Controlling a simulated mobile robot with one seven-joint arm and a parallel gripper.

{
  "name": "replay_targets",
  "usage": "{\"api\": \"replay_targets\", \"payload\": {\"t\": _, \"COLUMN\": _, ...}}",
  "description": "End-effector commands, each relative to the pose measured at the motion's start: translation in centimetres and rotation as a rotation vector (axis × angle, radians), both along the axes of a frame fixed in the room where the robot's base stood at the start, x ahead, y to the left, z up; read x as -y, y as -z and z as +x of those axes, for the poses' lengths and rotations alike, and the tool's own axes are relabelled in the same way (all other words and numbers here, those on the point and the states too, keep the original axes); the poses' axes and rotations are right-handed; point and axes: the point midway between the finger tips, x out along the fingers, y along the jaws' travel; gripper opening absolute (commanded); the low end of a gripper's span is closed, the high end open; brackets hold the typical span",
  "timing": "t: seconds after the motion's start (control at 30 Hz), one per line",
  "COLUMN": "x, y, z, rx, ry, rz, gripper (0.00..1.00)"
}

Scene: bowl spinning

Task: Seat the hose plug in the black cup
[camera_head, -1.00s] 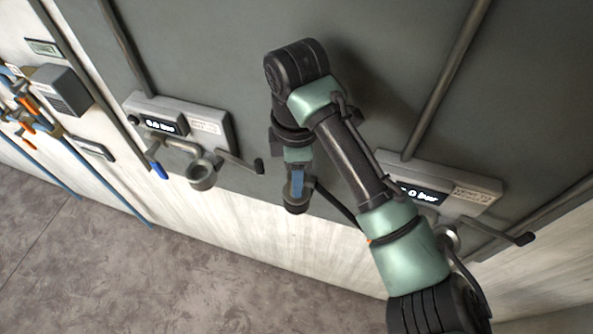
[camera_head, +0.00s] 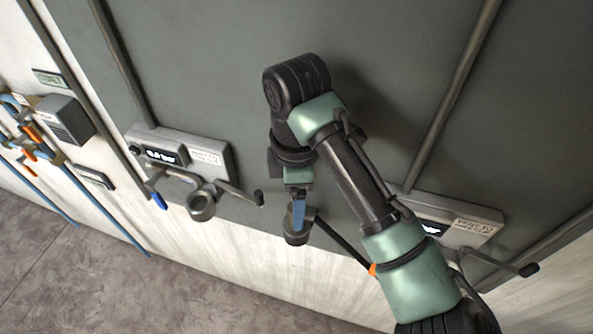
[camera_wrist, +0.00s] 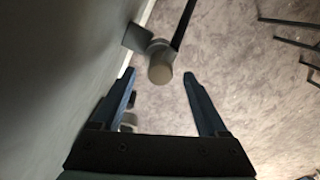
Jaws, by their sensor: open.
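My gripper (camera_head: 299,218) points down along the wall in the middle of the head view. Its blue fingers are spread in the wrist view (camera_wrist: 159,76), with nothing clamped. A dark grey round piece (camera_wrist: 160,68) shows between and just beyond the fingertips, with a small plate on its left and a straight black rod running up right. It also shows under the fingers in the head view (camera_head: 295,238). I cannot tell whether it is the hose plug or the black cup, or whether the fingers touch it.
The left gauge box (camera_head: 182,152) has a lever (camera_head: 238,194) reaching toward my gripper. A second gauge box (camera_head: 455,218), partly behind my arm, has a lever (camera_head: 500,262). Blue hoses with orange parts (camera_head: 30,140) hang at far left. The floor below is clear.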

Motion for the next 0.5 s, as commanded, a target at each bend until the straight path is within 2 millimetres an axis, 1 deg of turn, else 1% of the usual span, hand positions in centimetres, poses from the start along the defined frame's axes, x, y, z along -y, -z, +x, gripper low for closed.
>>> {"api": "replay_targets", "payload": {"t": 0.03, "x": 0.1, "y": -1.3, "z": 0.1, "rx": 0.005, "ry": 0.000, "rz": -0.005, "gripper": 0.76}}
{"api": "replay_targets", "payload": {"t": 0.2, "x": 0.1, "y": -4.9, "z": 0.2, "rx": 0.005, "ry": 0.000, "rz": -0.006, "gripper": 0.76}}
{"api": "replay_targets", "payload": {"t": 0.4, "x": 0.1, "y": -8.2, "z": 0.1, "rx": 0.002, "ry": 0.001, "rz": -0.005, "gripper": 0.76}}
{"api": "replay_targets", "payload": {"t": 0.5, "x": 0.1, "y": -9.2, "z": 0.1, "rx": 0.002, "ry": 0.001, "rz": -0.003, "gripper": 0.76}}
